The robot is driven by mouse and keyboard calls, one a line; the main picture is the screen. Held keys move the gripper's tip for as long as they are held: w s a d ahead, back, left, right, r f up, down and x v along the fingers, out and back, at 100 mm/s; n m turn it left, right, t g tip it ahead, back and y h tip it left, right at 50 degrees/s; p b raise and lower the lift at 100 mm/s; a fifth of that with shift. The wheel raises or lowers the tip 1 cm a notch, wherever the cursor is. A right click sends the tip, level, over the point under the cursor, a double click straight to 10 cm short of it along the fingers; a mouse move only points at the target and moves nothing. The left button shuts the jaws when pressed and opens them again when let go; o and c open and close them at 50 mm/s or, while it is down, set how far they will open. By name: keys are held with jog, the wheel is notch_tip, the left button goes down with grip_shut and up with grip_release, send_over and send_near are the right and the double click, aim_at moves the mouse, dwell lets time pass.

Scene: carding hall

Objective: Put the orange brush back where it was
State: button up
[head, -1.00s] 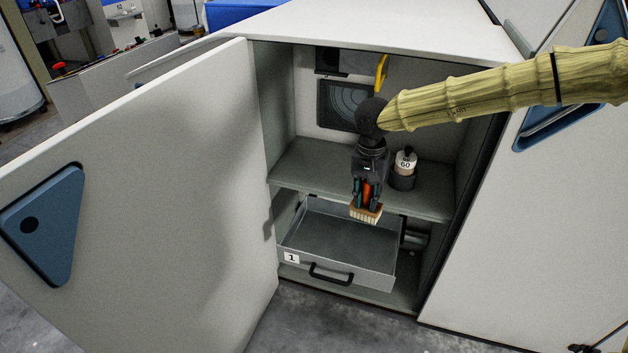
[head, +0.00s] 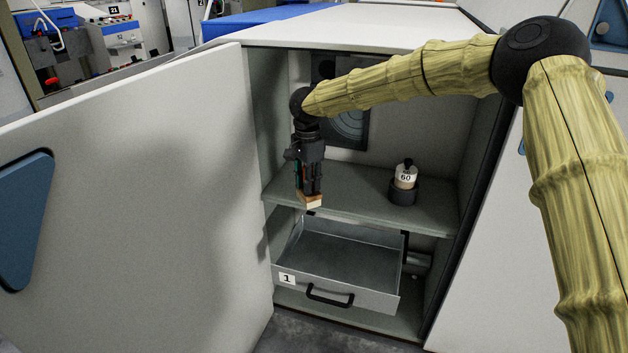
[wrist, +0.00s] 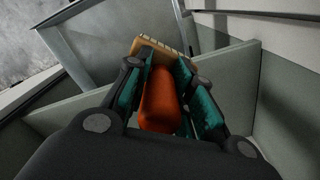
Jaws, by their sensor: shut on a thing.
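My gripper (head: 308,188) is shut on the orange brush (wrist: 158,104), its teal pads on either side of the orange handle. The brush's pale wooden head and bristles (head: 309,200) point down in the head view. The gripper is inside the open cabinet, at the left part of the shelf (head: 350,196); whether the brush touches the shelf I cannot tell. Below, the grey drawer (head: 345,262) marked 1 is pulled out and looks empty. It also shows at the upper left in the wrist view (wrist: 105,32).
A bottle marked 60 (head: 405,178) stands in a dark holder on the right of the shelf. The open cabinet door (head: 140,200) stands on the left. The shelf is clear between the brush and the bottle.

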jog(key=shift+w+d+f+b, duration=0.3)
jog(key=shift+w+f+b, duration=0.4)
jog(key=shift+w, duration=1.45)
jog(key=shift+w+d+f+b, duration=0.35)
jog(key=shift+w+f, duration=0.6)
jog(key=shift+w, duration=1.25)
jog(key=shift+w+d+f+b, duration=0.2)
jog(key=shift+w+f+b, duration=0.5)
jog(key=shift+w, duration=1.45)
jog(key=o, duration=1)
jog(key=shift+f, duration=0.15)
notch_tip(320, 180, up, 8)
jog(key=shift+f+p, duration=0.1)
jog(key=shift+p, duration=1.05)
jog(key=shift+f, duration=0.1)
